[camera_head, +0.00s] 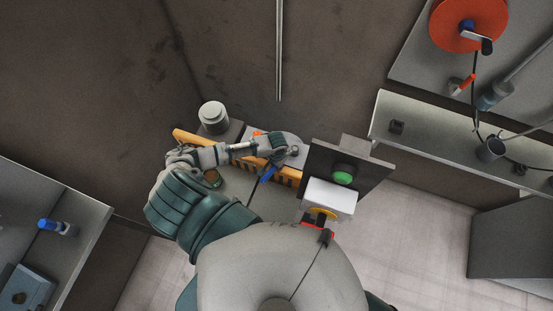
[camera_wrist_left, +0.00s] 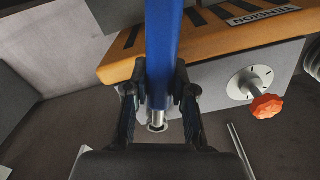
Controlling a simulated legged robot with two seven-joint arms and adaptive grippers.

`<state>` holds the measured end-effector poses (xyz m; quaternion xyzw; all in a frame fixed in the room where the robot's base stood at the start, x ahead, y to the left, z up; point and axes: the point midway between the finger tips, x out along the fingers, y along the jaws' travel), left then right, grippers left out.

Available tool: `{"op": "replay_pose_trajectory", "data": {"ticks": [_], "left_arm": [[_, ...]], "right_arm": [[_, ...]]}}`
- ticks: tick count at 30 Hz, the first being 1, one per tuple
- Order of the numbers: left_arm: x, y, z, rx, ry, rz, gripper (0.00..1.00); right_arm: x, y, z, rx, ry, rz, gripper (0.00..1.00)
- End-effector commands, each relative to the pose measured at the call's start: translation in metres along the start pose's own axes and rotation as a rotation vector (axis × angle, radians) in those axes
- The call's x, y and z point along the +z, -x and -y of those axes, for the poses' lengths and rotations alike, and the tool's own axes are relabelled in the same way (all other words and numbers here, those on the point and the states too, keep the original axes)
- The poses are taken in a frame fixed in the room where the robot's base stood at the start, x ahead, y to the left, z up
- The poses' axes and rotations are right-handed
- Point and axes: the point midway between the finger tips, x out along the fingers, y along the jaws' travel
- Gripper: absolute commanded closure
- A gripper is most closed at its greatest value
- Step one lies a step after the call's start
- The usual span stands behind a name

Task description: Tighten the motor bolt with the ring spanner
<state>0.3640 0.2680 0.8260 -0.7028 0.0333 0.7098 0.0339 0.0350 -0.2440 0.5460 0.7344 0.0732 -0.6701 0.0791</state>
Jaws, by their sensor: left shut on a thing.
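My left gripper (camera_head: 277,150) reaches in over the orange machine guard. In the left wrist view my left gripper (camera_wrist_left: 158,95) is shut on a blue handle (camera_wrist_left: 163,40), which I take to be the ring spanner. A short metal end sticks out below the fingers. In the head view part of the blue handle (camera_head: 267,174) shows below the gripper. The spanner's ring is not visible in either view. A small silver round part (camera_head: 294,150) sits on the grey plate just right of the gripper; I cannot tell whether it is the motor bolt. My right gripper is not in view.
The orange guard (camera_wrist_left: 215,40) carries a label and black stripes. Below it is a dial with a red knob (camera_wrist_left: 266,107). A grey cylinder (camera_head: 213,115) stands behind my left arm. A dark panel with a green button (camera_head: 343,174) stands close right of the gripper.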

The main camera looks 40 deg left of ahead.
Motion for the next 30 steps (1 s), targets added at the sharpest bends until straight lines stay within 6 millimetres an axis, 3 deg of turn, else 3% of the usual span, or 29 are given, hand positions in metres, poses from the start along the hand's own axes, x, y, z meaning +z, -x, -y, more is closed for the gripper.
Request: {"op": "replay_pose_trajectory", "data": {"ticks": [8, 21, 30], "left_arm": [[-0.002, 0.002, 0.001, -0.001, 0.002, -0.002, 1.0], [-0.001, 0.029, 0.001, 0.0, 0.001, -0.003, 1.0], [-0.001, 0.035, 0.001, 0.0, 0.001, -0.002, 1.0]], "right_arm": [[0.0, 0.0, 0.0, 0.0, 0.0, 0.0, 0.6], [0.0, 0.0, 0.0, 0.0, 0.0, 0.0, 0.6], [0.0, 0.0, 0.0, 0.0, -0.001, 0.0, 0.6]]}}
